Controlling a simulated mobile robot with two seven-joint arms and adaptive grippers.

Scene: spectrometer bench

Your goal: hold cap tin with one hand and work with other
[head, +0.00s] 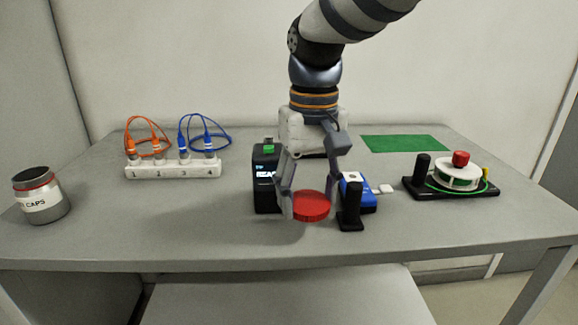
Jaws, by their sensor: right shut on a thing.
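The cap tin (42,197) is a grey can with a "CAPS" label and a red band near its rim. It stands upright at the far left of the bench, with its dark top showing. My right gripper (310,192) points down at the middle of the bench, far to the right of the tin. It is shut on a red round lid (311,207), with one finger on each side of it. Whether the lid touches the bench is hard to tell. My left gripper is not in view.
A black box (265,185) with a lit display stands left of the lid. A blue device (358,193) and black post (350,208) stand right. A white numbered rack (172,169) holds orange and blue cables. A spool fixture (459,178) and green mat (404,143) lie right.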

